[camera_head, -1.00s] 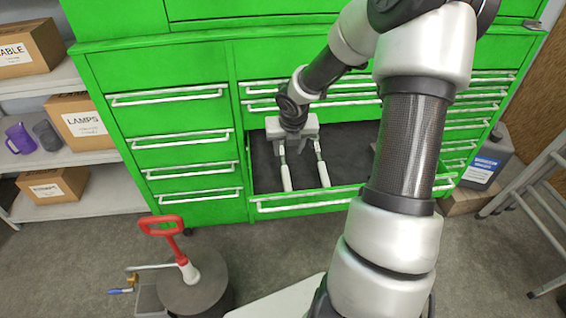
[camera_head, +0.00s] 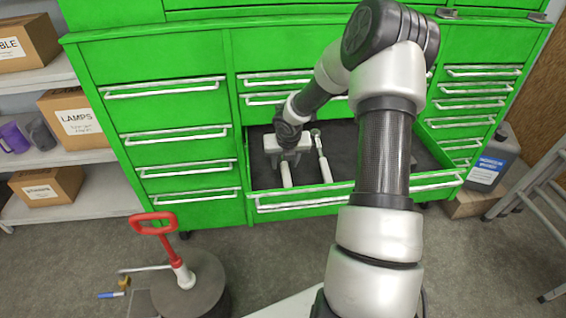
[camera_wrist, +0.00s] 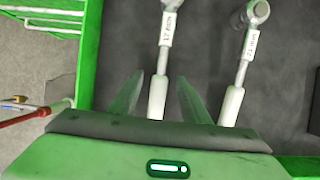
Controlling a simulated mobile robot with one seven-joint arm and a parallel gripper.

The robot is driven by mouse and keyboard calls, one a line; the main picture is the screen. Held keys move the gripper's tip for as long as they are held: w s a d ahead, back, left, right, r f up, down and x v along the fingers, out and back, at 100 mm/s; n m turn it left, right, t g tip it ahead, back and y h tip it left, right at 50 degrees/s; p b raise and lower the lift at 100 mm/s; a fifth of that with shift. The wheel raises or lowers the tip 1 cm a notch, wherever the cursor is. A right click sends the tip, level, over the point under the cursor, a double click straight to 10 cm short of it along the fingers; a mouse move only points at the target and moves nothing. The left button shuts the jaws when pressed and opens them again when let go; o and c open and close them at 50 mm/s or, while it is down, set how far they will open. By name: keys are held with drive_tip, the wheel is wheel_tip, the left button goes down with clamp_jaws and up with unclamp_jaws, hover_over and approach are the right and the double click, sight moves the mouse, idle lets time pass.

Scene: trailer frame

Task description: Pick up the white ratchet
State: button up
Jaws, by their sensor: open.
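Two white-handled ratchets with metal shafts and printed tags lie side by side in the open drawer (camera_head: 310,201). The left ratchet (camera_wrist: 157,97) runs between my open fingers in the wrist view, and its handle shows below my gripper (camera_head: 287,158) in the head view (camera_head: 285,175). The right ratchet (camera_wrist: 232,103) lies just outside my right finger; it also shows in the head view (camera_head: 324,166). My gripper (camera_wrist: 158,98) is open over the left ratchet, with no visible grip on it. The left ratchet's head is cut off at the top of the wrist view.
A round stand with a red-handled tool (camera_head: 155,228) is at front left, and a stepladder (camera_head: 540,190) at right.

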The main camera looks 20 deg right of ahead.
sight(285, 165)
clamp_jaws()
drive_tip(key=shift+w, duration=0.1)
drive_tip(key=shift+r, duration=0.1)
drive_tip(key=shift+r+p, duration=0.45)
drive_tip(key=shift+r, duration=0.1)
drive_tip(key=r+p, duration=0.3)
drive_tip(key=r, duration=0.3)
drive_tip(key=shift+s+r, duration=0.15)
drive_tip(key=shift+s, duration=0.05)
drive_tip(key=s+a+b, duration=0.1)
drive_tip(key=s, duration=0.4)
drive_tip(key=s+a+b, duration=0.1)
drive_tip(key=s+a, duration=0.1)
drive_tip(key=s, duration=0.4)
drive_tip(key=s+a, duration=0.2)
drive_tip(key=s, duration=0.4)
drive_tip(key=shift+f+b, duration=0.25)
drive_tip(key=shift+b, duration=0.15)
drive_tip(key=c, duration=0.6)
unclamp_jaws()
clamp_jaws()
